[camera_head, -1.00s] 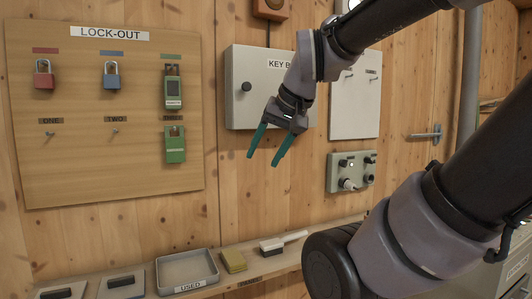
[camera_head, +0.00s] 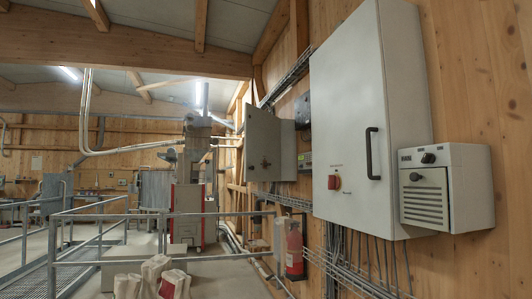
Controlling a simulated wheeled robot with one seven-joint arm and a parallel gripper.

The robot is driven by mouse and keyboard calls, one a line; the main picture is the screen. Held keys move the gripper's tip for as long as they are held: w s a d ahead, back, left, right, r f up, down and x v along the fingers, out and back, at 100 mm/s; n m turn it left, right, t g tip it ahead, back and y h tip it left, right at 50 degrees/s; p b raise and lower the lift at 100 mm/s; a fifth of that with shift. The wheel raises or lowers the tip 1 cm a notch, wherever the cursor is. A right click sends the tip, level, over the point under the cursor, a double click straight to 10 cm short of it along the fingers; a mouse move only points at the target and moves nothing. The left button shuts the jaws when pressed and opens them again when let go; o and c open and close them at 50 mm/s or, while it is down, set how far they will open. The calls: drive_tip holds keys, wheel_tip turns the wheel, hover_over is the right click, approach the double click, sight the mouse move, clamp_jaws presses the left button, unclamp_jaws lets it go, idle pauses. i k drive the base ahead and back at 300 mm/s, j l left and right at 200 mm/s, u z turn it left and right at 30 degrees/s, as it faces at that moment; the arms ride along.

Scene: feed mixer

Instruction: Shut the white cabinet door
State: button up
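A large white-grey cabinet (camera_head: 352,95) hangs on the wooden wall at the right. Its front has a black bar handle (camera_head: 374,153) and a red switch (camera_head: 334,182). Its front looks flush with its body, with no gap showing. A smaller pale grey cabinet (camera_head: 287,150) hangs farther along the same wall. A panel (camera_head: 262,135) with dark fittings stands out from it on the left; I cannot tell whether this is an open door. Which cabinet is the task's is not clear. My gripper is not in view.
A grey vented unit (camera_head: 470,185) juts out beside the large cabinet. Cables run down the wall below. A red extinguisher (camera_head: 294,247) hangs lower on the wall. Metal railings (camera_head: 100,215) and pale sacks (camera_head: 152,275) stand at the left and front.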

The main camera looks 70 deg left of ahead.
sight(262, 129)
drive_tip(key=u, duration=2.5)
drive_tip(key=i+j, duration=0.15)
drive_tip(key=i, duration=0.45)
drive_tip(key=i+j+u, duration=0.1)
drive_tip(key=i, duration=0.55)
